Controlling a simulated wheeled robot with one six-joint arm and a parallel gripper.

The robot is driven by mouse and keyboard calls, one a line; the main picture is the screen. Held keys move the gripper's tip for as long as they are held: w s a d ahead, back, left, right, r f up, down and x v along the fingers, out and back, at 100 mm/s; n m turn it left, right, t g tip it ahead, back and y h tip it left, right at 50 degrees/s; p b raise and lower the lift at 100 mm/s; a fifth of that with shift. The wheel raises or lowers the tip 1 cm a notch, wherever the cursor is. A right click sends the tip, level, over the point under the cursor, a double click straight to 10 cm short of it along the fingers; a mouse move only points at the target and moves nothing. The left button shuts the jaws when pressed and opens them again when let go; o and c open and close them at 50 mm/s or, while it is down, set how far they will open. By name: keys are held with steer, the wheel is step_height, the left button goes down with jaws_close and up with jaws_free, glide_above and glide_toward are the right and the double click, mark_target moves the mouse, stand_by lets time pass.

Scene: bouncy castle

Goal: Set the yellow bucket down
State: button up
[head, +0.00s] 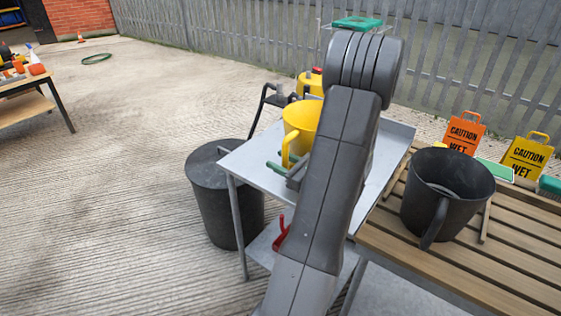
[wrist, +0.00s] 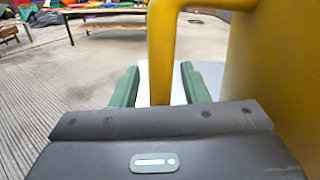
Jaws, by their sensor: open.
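The yellow bucket (head: 301,117) is upright at the grey metal table (head: 258,172); my arm hides its base and right side, so its contact with the top cannot be seen clearly. Its handle (head: 287,148) faces the front left. My gripper (head: 287,170) is low beside the handle. In the wrist view my gripper (wrist: 160,88) has its green fingers apart, with the handle (wrist: 162,50) running down between them. The fingers do not visibly press on it. The bucket's wall (wrist: 275,75) fills the right side of that view.
A black bucket (head: 446,195) stands on the slatted wooden bench (head: 480,250) at right, before orange (head: 464,131) and yellow (head: 526,155) caution signs. A lidded dark bin (head: 222,195) stands left of the table. A yellow container (head: 311,83) is behind the bucket. Open concrete lies left.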

steer(key=v, duration=0.7)
steer(key=shift+s+d, duration=0.15)
steer(key=x, duration=0.7)
steer(key=shift+a, duration=0.3)
steer(key=shift+d+r+p, duration=0.1)
steer(key=shift+r+p, duration=0.35)
steer(key=shift+r, duration=2)
steer(key=shift+w, duration=0.2)
